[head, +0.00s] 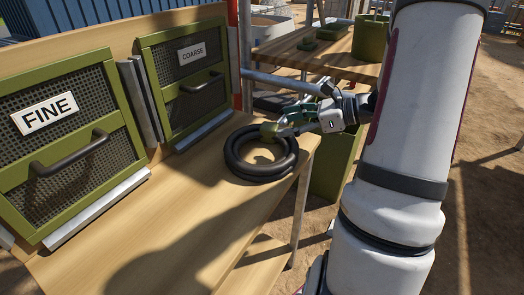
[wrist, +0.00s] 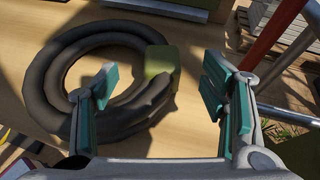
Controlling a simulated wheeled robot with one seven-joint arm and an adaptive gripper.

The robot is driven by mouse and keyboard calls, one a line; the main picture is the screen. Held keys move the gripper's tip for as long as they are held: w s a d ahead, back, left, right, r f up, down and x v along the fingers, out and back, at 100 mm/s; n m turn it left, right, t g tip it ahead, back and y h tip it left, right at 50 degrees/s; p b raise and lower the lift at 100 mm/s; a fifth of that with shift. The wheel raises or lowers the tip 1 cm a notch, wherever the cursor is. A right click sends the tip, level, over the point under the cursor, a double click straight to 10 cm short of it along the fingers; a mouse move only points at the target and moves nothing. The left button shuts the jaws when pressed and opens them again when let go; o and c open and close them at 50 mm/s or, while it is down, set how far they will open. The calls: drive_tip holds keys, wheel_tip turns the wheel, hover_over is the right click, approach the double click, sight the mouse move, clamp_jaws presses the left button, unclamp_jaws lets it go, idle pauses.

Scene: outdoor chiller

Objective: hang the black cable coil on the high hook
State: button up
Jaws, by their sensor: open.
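The black cable coil (head: 232,155) lies flat on the wooden bench near its far right corner. A small olive-green block or band (head: 268,129) sits on the coil's far side. My gripper (head: 288,122) is just above that side of the coil, reaching in from the right. In the wrist view, my gripper (wrist: 160,88) is open, and the coil (wrist: 60,60) lies left and below. The coil's right side and the green band (wrist: 162,62) show between the two fingers. Whether a finger touches the coil I cannot tell. I cannot make out the high hook in either view.
Two green mesh-fronted drawers or panels with handles, marked FINE (head: 60,150) and COARSE (head: 185,80), stand along the bench's back. A grey horizontal pipe (head: 275,82) runs behind the gripper. A second wooden table (head: 330,60) stands beyond. The front of the bench (head: 190,225) is clear.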

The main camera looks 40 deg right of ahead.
sight(270, 126)
drive_tip(key=shift+b+x, duration=1)
drive_tip(key=shift+x, duration=2.1)
clamp_jaws()
